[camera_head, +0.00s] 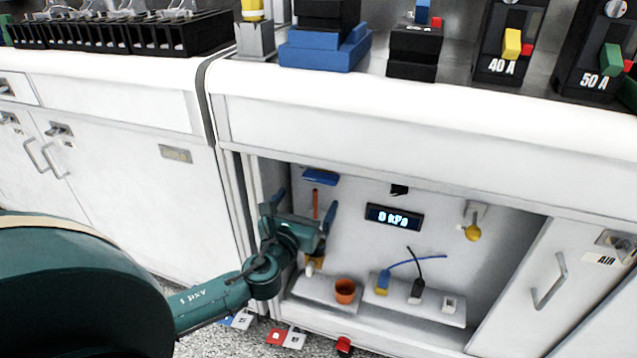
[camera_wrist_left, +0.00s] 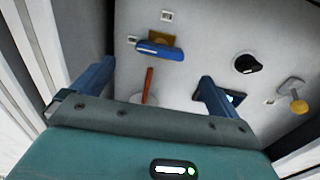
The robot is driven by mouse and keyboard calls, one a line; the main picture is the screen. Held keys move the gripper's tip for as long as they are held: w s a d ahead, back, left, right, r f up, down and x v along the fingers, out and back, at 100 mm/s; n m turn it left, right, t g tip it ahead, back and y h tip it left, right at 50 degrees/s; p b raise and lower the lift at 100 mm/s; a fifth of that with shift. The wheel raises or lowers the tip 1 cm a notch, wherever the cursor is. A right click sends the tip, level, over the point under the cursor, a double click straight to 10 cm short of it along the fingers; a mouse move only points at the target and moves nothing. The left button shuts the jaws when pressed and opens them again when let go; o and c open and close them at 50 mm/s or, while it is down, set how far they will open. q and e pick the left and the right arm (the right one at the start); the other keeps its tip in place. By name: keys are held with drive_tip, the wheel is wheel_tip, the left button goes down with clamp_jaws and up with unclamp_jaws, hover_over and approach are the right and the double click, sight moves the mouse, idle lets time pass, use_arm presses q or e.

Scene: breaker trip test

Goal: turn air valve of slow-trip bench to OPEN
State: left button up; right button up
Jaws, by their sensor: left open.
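A blue lever handle (camera_head: 320,176) is on the back wall of the open cabinet bay under the bench; I take it for the air valve. In the left wrist view the blue handle (camera_wrist_left: 160,50) lies roughly level on a brass-coloured body, with small white tags above it and to its left, too small to read. My left gripper (camera_head: 304,206) is open inside the bay, its blue fingers apart and empty, below the handle. The left wrist view shows the handle ahead of the open left gripper (camera_wrist_left: 155,88), not touched. My right gripper is not in view.
A display (camera_head: 394,218) reads 0 kPa. A yellow knob (camera_head: 472,233) is on the wall to its right. An orange cup (camera_head: 345,291) and cabled plugs (camera_head: 415,290) stand on low white ledges. A thin orange-red rod (camera_wrist_left: 149,82) stands below the handle. An AIR-marked door (camera_head: 570,280) is at right.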

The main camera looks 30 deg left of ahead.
sight(318, 180)
use_arm(q)
drive_tip(key=b+x, duration=0.1)
drive_tip(key=x, duration=0.7)
drive_tip(key=shift+w, duration=0.15)
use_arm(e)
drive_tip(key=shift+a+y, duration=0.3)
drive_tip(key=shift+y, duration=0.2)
use_arm(q)
drive_tip(key=c, duration=1)
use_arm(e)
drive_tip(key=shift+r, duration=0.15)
